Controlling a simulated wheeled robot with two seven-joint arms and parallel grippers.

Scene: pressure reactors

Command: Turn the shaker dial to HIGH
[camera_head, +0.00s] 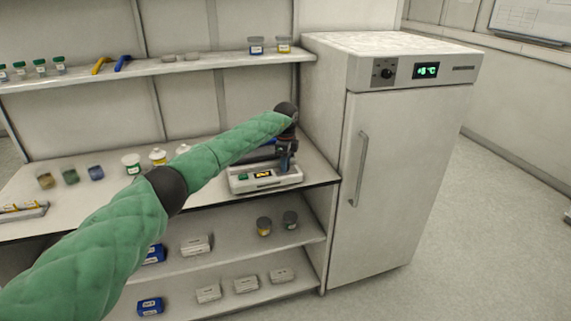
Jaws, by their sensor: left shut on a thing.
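The shaker (238,184) is a low white device at the right end of the bench. Its front has a green part at the left and a small lit yellow display (263,175). My left arm, in a green sleeve, reaches across the bench from the lower left. My left gripper (286,168) points down at the right part of the shaker's front and is shut on the dial there. The dial is hidden behind the fingers, so its setting cannot be read. The arm and gripper also cover part of the shaker's top. My right gripper is not in view.
A white fridge (390,190) with a green display stands close to the right of the bench. A shelf (200,66) with jars and tools runs above. Several jars and containers stand on the bench at left. Boxes and jars fill the lower shelves.

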